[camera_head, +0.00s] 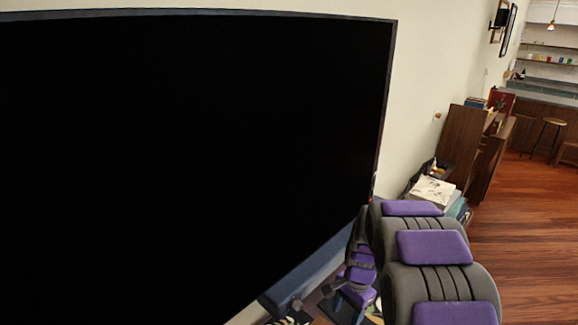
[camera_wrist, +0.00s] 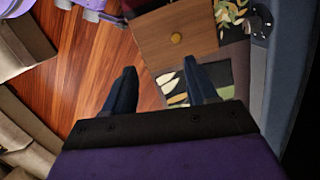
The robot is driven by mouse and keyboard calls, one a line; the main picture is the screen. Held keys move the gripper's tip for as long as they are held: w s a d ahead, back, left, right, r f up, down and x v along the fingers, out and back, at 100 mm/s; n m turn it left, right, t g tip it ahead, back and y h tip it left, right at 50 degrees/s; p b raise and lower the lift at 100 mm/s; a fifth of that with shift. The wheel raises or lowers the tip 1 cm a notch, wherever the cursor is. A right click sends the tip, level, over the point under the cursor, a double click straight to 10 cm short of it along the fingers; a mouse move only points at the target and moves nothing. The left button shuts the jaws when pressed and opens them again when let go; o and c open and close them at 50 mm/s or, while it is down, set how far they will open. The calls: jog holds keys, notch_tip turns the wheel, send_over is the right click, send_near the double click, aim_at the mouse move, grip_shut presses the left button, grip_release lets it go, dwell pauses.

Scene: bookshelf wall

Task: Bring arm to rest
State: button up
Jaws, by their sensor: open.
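My gripper (camera_wrist: 163,84) shows in the wrist view with its two dark fingers apart and nothing between them. Past the fingers are the wooden floor and a wooden cabinet. In the head view my arm (camera_head: 433,248), grey with purple panels, reaches forward at the lower right, close to the right edge of a large black screen. My gripper cannot be made out clearly in the head view.
The large black screen (camera_head: 190,160) fills the left of the head view. Books and papers (camera_head: 432,190) lie beyond my arm. Open wooden floor (camera_head: 520,240) lies at the right.

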jog(key=s+a+r+n, duration=0.2)
jog(key=s+r+n, duration=0.3)
jog(key=s+r, duration=0.7)
jog(key=s+r+n+h+b, duration=0.1)
jog(key=s+n, duration=0.4)
jog(key=s, duration=1.7)
jog(key=shift+r+n+g, duration=0.25)
jog(key=shift+n+g, duration=0.15)
jog(key=shift+w, duration=0.1)
